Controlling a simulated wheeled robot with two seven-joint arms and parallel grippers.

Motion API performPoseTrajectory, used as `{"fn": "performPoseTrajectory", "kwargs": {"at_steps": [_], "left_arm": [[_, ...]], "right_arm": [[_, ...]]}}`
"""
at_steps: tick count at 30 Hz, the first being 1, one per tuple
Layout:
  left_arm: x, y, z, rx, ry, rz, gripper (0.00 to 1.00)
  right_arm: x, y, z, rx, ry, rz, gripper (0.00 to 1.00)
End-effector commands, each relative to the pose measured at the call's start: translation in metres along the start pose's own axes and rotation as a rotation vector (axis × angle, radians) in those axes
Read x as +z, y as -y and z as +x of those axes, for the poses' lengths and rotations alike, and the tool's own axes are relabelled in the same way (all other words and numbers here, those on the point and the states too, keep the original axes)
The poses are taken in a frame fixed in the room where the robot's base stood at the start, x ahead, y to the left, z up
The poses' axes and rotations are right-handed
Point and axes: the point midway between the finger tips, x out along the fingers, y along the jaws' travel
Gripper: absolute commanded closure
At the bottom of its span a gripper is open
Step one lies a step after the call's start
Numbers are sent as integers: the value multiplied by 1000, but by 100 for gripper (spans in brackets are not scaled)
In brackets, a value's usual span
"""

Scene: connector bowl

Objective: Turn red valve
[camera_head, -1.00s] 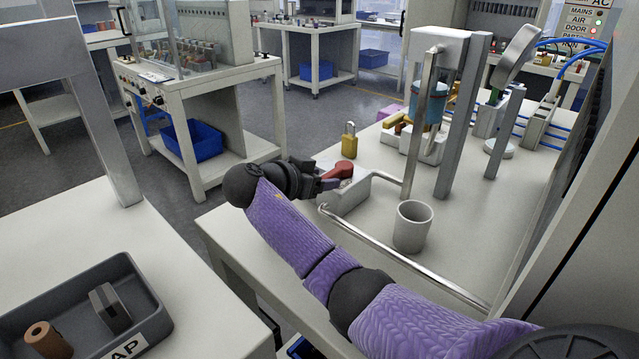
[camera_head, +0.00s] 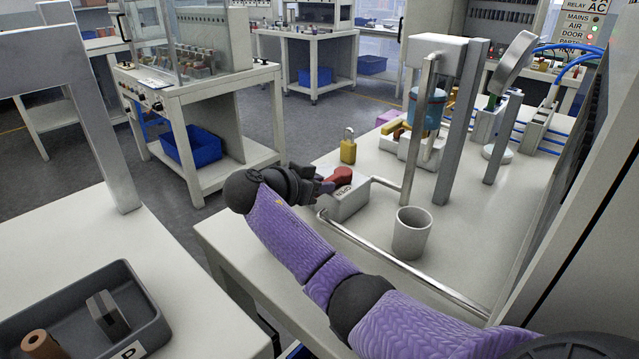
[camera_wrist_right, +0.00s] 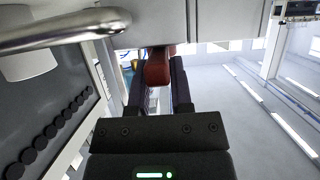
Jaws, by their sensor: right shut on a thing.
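The red valve handle (camera_head: 341,176) sits on top of a grey valve block (camera_head: 345,203) near the left edge of the bench. My right gripper (camera_head: 325,184) reaches it from the left and is shut on the handle. In the right wrist view the red handle (camera_wrist_right: 158,68) shows between the two dark fingers (camera_wrist_right: 160,92). Lettering shows on the block's top beside the handle, partly covered by the handle and gripper. My left gripper is not in view.
Metal pipes run from the block, one beside a grey cup (camera_head: 412,233). A yellow padlock (camera_head: 348,150) stands behind the valve. A tall post (camera_head: 461,125) rises to the right. A dark tray (camera_head: 80,320) lies on the left table.

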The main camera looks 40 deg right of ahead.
Motion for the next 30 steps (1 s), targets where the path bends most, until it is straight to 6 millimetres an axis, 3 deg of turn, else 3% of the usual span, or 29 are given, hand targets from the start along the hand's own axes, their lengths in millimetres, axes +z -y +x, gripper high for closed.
{"fn": "performPoseTrajectory", "kwargs": {"at_steps": [15,27,30], "left_arm": [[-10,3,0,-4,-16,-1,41],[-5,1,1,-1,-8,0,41],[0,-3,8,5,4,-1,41]], "right_arm": [[1,0,0,0,1,-1,100],[1,0,0,1,1,-1,100],[5,6,1,2,2,-1,100]]}}
